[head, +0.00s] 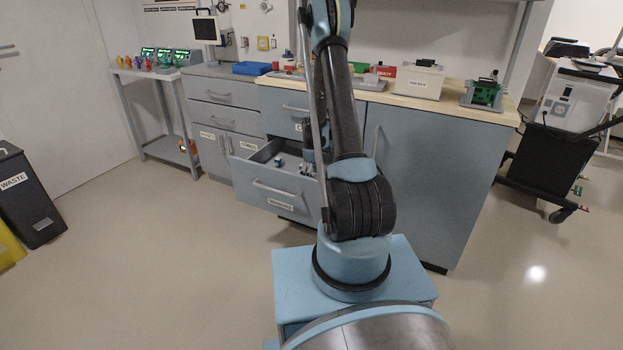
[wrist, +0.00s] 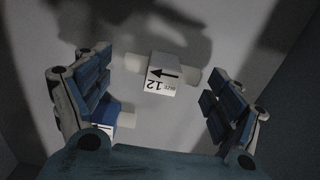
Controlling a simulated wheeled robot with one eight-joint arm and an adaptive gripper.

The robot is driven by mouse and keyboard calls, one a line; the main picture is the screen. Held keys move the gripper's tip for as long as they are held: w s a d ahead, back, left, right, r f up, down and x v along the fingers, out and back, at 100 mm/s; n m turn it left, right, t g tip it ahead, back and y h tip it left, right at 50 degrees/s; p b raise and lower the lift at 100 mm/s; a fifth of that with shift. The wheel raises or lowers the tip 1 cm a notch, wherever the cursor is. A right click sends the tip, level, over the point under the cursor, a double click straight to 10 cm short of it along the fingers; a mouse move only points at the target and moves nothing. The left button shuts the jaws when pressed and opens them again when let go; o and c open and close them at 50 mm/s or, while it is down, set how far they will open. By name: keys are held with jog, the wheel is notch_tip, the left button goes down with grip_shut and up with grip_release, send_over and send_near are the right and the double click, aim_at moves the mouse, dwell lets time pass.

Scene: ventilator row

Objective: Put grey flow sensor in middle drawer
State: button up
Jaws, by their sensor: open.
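The middle drawer (head: 272,193) is pulled out under a shut upper drawer, and its inside shows. In the wrist view a pale block with grey-white stub ends, apparently the grey flow sensor (wrist: 160,75), lies on the drawer floor. Its label shows an arrow and "12". My gripper (wrist: 160,100) is open above it, with a finger on each side and clear gaps. A second sensor with a blue end (wrist: 118,108) lies beside the left finger, which partly hides it. In the head view my arm hides much of the drawer's right part.
A small blue-and-white piece (head: 280,160) shows in the drawer's left part. The worktop (head: 400,100) above holds a blue tray (head: 251,68), a cream box (head: 420,82) and a green device (head: 484,94). Floor left of the drawer is clear.

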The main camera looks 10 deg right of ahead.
jog(key=shift+r, duration=0.1)
notch_tip(320, 180, up, 12)
jog(key=s+r+m, duration=0.3)
jog(key=s+r, duration=0.7)
jog(key=r, duration=0.2)
jog(key=s+r+m+t, duration=0.1)
jog(key=s+r+m, duration=0.15)
jog(key=s, duration=0.95)
jog(key=s+r+m+t, duration=0.15)
jog(key=s+r, duration=0.25)
jog(key=s, duration=0.7)
jog(key=s+f+m, duration=0.3)
jog(key=s+f, duration=0.1)
jog(key=s, duration=0.7)
jog(key=shift+f+m, duration=0.3)
jog(key=shift+a, duration=0.1)
